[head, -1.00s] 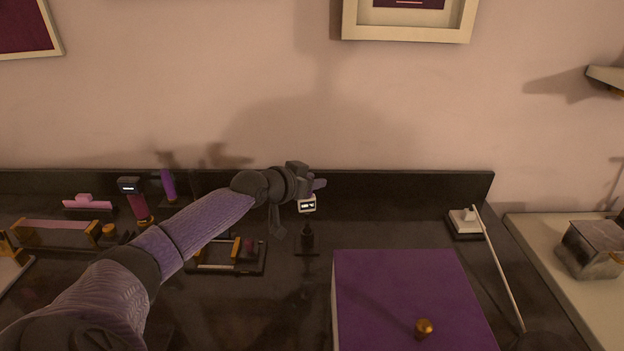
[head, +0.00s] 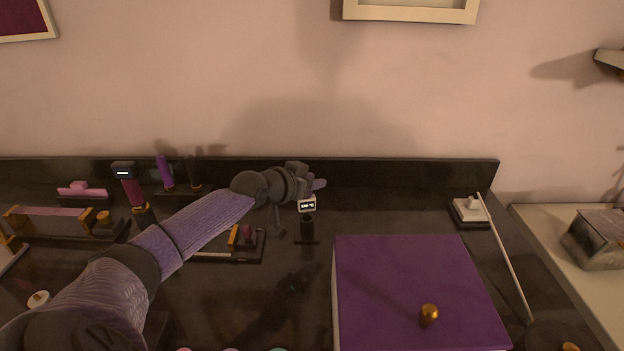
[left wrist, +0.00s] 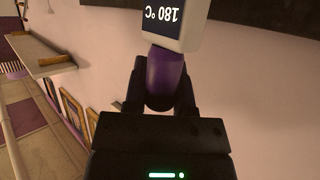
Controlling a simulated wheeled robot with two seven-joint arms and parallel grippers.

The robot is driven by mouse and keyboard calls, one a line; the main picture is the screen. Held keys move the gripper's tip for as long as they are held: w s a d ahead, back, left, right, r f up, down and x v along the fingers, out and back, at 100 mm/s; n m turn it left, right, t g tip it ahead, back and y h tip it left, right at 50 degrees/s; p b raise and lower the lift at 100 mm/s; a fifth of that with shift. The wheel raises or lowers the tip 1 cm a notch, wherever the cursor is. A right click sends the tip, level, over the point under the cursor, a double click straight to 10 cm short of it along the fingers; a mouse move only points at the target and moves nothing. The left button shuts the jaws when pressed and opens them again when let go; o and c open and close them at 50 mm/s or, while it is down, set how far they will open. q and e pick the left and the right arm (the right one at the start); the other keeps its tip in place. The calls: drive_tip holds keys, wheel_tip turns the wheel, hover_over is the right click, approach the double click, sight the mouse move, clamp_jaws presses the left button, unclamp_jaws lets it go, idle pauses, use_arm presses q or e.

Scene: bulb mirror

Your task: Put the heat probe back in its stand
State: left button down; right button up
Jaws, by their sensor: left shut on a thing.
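My left gripper (head: 309,186) is shut on the purple handle of the heat probe, which also shows in the left wrist view (left wrist: 165,78). The probe's white display head (head: 307,204) reads 180 °C in the left wrist view and hangs just below the jaws in the head view. A small dark upright holder on a flat base (head: 307,230), which looks like the stand, is on the counter directly below the display in the picture. Whether the probe touches it cannot be told. The probe's tip is not visible. My right gripper is not in view.
A large purple box (head: 410,285) with a gold knob stands right of the holder. A dark frame with a gold bar (head: 240,250) lies to the left, partly behind my arm. Another device with a dark display (head: 124,172) stands upright farther left. A white switch block (head: 470,210) is at right.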

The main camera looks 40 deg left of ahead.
use_arm(q)
drive_tip(key=shift+c, duration=1.8)
unclamp_jaws()
drive_tip(key=shift+s+r+p, duration=0.2)
drive_tip(key=shift+s+p, duration=0.05)
drive_tip(key=shift+p, duration=0.05)
drive_tip(key=p+v, duration=0.5)
drive_tip(key=v, duration=0.4)
drive_tip(key=shift+s+p, duration=0.2)
drive_tip(key=shift+p, duration=0.15)
